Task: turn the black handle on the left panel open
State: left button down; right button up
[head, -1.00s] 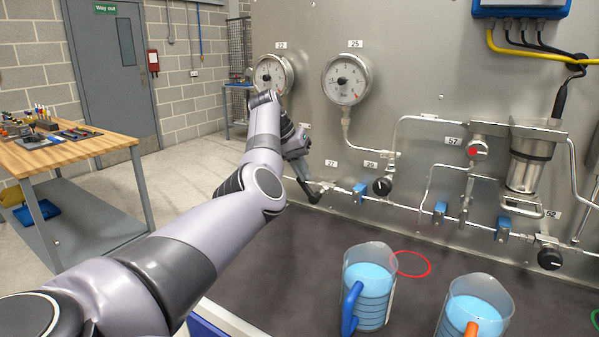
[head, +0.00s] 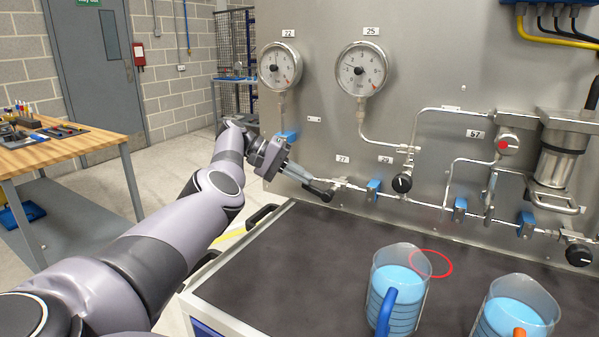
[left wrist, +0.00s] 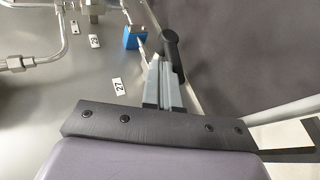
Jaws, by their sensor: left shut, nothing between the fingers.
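The panel's black handle (head: 321,193) sits at the left end of the low pipe, near label 27. In the left wrist view the black handle (left wrist: 170,42) lies just beyond my fingertips. My left gripper (head: 308,180) comes in from the left, its grey fingers slanting down to the handle. Its fingers are shut with nothing between them, and the tips (left wrist: 163,62) overlap the handle's near end in the picture. I cannot tell whether they touch it. My right gripper is not in view.
Two gauges (head: 362,69) hang above the pipes. A blue valve (head: 374,189) and a black knob (head: 402,183) are right of the handle. Two jugs of blue liquid (head: 398,285) stand on the dark worktop (head: 290,265). A wooden bench (head: 70,150) stands at left.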

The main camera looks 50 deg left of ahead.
pick_arm(q)
jog(key=shift+s+a+f+h+b, duration=0.1)
jog(key=shift+a+f+h+b, duration=0.2)
jog(key=shift+f+h+b, duration=0.25)
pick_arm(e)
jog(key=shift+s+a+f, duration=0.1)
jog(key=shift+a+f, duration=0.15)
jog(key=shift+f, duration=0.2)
pick_arm(q)
jog(key=shift+a+f, duration=0.1)
jog(key=shift+f, duration=0.1)
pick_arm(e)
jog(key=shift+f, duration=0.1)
